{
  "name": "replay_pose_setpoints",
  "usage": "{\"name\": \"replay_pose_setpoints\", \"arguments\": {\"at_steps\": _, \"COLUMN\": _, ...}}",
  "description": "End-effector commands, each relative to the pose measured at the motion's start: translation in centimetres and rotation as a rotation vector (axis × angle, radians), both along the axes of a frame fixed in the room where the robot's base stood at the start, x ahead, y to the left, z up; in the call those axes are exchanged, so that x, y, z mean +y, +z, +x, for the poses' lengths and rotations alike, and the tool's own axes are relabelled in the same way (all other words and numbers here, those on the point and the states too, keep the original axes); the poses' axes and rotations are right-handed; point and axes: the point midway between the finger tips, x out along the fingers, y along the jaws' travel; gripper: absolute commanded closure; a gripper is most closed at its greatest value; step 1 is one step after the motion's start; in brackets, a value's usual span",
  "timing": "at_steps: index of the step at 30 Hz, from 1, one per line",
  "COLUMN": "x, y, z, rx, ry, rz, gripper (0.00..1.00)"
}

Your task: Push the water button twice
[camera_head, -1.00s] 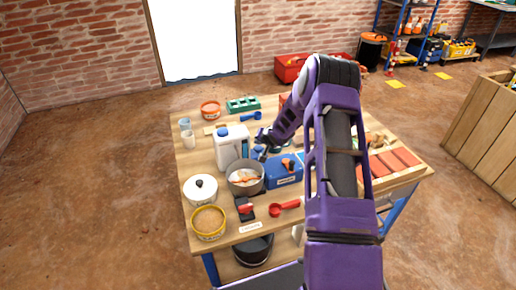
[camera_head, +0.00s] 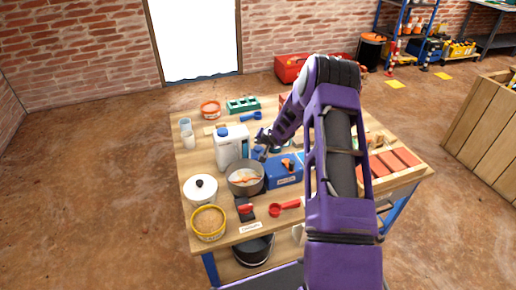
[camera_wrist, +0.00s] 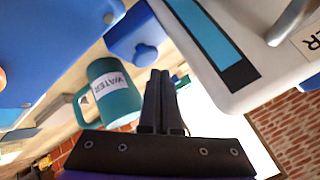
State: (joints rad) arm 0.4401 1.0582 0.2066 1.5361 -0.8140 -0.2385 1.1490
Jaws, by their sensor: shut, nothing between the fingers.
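A white water dispenser (camera_head: 232,148) with a blue cap stands upright on the table, left of my gripper (camera_head: 262,148). In the wrist view its white body (camera_wrist: 250,88) fills the upper right, with a blue window strip and a label ending in "ER". A blue block with a rounded knob (camera_wrist: 145,52) sits beside it, just ahead of my fingertips; I take it for the button but cannot be sure. My gripper (camera_wrist: 160,76) is shut and empty. Contact with the blue part cannot be told. A teal mug (camera_wrist: 112,92) labelled "WATER" is left of the fingers.
A blue box (camera_head: 284,172) stands close to the gripper, and a grey pot (camera_head: 235,186) stands in front of the dispenser. Red bricks are at right.

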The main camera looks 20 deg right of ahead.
Motion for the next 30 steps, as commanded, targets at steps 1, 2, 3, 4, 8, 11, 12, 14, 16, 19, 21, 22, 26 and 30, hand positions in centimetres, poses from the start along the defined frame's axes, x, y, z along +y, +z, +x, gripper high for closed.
{"name": "replay_pose_setpoints", "arguments": {"at_steps": 1, "x": 0.00, "y": 0.00, "z": 0.00, "rx": 0.000, "ry": 0.000, "rz": 0.000, "gripper": 1.00}}
{"name": "replay_pose_setpoints", "arguments": {"at_steps": 2, "x": 0.00, "y": 0.00, "z": 0.00, "rx": 0.000, "ry": 0.000, "rz": 0.000, "gripper": 1.00}}
{"name": "replay_pose_setpoints", "arguments": {"at_steps": 3, "x": 0.00, "y": 0.00, "z": 0.00, "rx": 0.000, "ry": 0.000, "rz": 0.000, "gripper": 1.00}}
{"name": "replay_pose_setpoints", "arguments": {"at_steps": 4, "x": 0.00, "y": 0.00, "z": 0.00, "rx": 0.000, "ry": 0.000, "rz": 0.000, "gripper": 1.00}}
{"name": "replay_pose_setpoints", "arguments": {"at_steps": 8, "x": 0.00, "y": -0.03, "z": -0.01, "rx": 0.000, "ry": 0.000, "rz": 0.000, "gripper": 1.00}}
{"name": "replay_pose_setpoints", "arguments": {"at_steps": 11, "x": 0.01, "y": -0.29, "z": -0.02, "rx": 0.001, "ry": -0.001, "rz": 0.002, "gripper": 1.00}}
{"name": "replay_pose_setpoints", "arguments": {"at_steps": 12, "x": 0.00, "y": -0.44, "z": -0.02, "rx": 0.001, "ry": -0.001, "rz": 0.002, "gripper": 1.00}}
{"name": "replay_pose_setpoints", "arguments": {"at_steps": 14, "x": 0.01, "y": -0.66, "z": -0.03, "rx": 0.001, "ry": -0.001, "rz": 0.002, "gripper": 1.00}}
{"name": "replay_pose_setpoints", "arguments": {"at_steps": 16, "x": 0.01, "y": -0.83, "z": -0.02, "rx": 0.001, "ry": 0.000, "rz": 0.001, "gripper": 1.00}}
{"name": "replay_pose_setpoints", "arguments": {"at_steps": 19, "x": 0.00, "y": -0.85, "z": 0.01, "rx": 0.000, "ry": 0.000, "rz": 0.000, "gripper": 1.00}}
{"name": "replay_pose_setpoints", "arguments": {"at_steps": 21, "x": 0.00, "y": -0.84, "z": 0.01, "rx": 0.000, "ry": 0.000, "rz": 0.000, "gripper": 1.00}}
{"name": "replay_pose_setpoints", "arguments": {"at_steps": 22, "x": 0.01, "y": -0.84, "z": 0.00, "rx": 0.000, "ry": 0.000, "rz": 0.000, "gripper": 1.00}}
{"name": "replay_pose_setpoints", "arguments": {"at_steps": 26, "x": 0.00, "y": -0.85, "z": 0.01, "rx": 0.000, "ry": 0.000, "rz": 0.000, "gripper": 1.00}}
{"name": "replay_pose_setpoints", "arguments": {"at_steps": 30, "x": 0.01, "y": -0.94, "z": 0.00, "rx": 0.000, "ry": 0.000, "rz": 0.000, "gripper": 1.00}}
